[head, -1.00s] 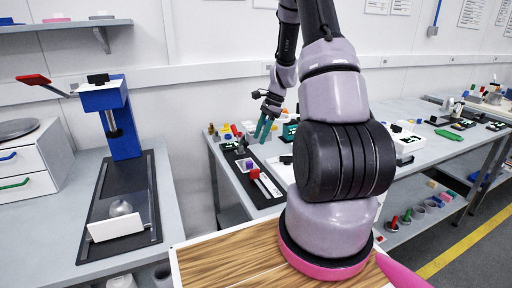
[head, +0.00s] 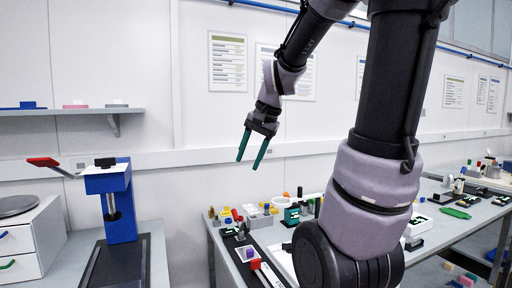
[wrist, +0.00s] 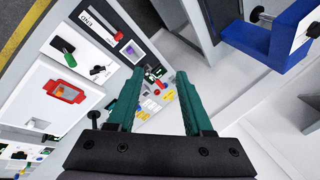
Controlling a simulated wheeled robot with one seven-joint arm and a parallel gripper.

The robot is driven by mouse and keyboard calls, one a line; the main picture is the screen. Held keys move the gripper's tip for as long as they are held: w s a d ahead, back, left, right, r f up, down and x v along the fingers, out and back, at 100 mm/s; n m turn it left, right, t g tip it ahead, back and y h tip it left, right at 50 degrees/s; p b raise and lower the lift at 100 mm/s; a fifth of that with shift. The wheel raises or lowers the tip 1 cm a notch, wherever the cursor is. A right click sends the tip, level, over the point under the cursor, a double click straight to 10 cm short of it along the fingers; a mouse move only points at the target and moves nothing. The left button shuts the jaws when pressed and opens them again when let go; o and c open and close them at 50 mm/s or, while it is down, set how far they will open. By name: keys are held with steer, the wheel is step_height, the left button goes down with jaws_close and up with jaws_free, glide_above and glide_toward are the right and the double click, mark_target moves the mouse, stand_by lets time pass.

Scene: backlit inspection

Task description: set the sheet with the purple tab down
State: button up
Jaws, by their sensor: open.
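A small purple tab (head: 249,253) shows on a pale sheet lying on the dark strip of the bench, beside a red handle, in the head view. My gripper (head: 250,163) is open, with teal fingers pointing down, well above the bench and in front of the wall. The wrist view shows nothing between the fingers (wrist: 158,75).
A blue press (head: 118,205) with a red lever stands on the left bench. Several small coloured parts crowd the back of the right bench. A red frame (wrist: 66,91) lies on a white panel in the wrist view. A gap separates the benches.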

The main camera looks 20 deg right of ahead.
steer(key=s+a+r+n+t, duration=0.1)
steer(key=s+r+n, duration=0.1)
steer(key=s, duration=0.3)
steer(key=s+a+r+n+t, duration=0.1)
steer(key=s+r+n, duration=0.1)
steer(key=s, duration=0.3)
steer(key=shift+s+a+r+n+t, duration=0.25)
steer(key=shift+r+n+t, duration=0.05)
steer(key=shift+t, duration=0.1)
stand_by(0.5)
